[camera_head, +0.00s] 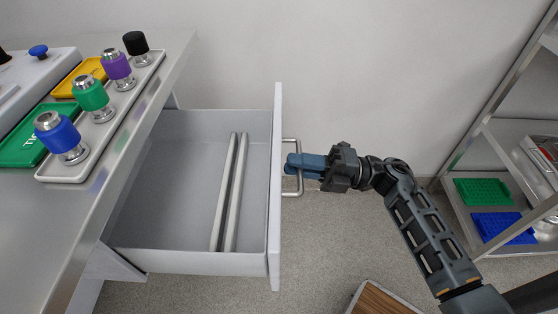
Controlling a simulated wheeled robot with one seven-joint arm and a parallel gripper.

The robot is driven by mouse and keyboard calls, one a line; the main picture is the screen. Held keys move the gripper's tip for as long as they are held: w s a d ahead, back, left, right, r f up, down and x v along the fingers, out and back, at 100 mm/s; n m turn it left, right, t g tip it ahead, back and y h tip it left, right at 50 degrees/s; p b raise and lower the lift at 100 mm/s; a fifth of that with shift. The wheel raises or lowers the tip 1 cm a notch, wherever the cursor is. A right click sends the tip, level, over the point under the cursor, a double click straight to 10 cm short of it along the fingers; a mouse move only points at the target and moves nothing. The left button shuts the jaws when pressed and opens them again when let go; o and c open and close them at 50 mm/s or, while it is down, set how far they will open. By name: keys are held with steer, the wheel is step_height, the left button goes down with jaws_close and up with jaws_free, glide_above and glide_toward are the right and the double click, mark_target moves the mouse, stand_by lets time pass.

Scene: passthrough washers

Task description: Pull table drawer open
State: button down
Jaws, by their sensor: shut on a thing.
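The table drawer (168,190) is pulled out from under the metal table (85,215) at the left. Its grey inside shows, with two long metal rods (227,190) lying in it side by side. The drawer's white front panel (276,215) carries a metal bar handle (298,146) on its right side. My gripper (293,164) has blue fingers and is shut on the handle, reaching in from the right. The fingers hide part of the handle.
A tray (130,92) with several coloured-top fittings stands on the table, with green (25,145) and yellow (72,86) items beside it. A metal shelf rack (482,140) with green and blue racks stands at the right. A wooden-topped thing (378,300) is at the bottom edge.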

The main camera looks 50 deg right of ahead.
steer(key=shift+s+d, duration=0.15)
steer(key=shift+s, duration=0.05)
steer(key=c, duration=1.3)
jaws_free()
steer(key=v, duration=0.7)
steer(key=shift+s+d+b, duration=0.25)
steer(key=shift+s+b, duration=0.05)
steer(key=shift+b, duration=0.1)
steer(key=shift+f, duration=0.15)
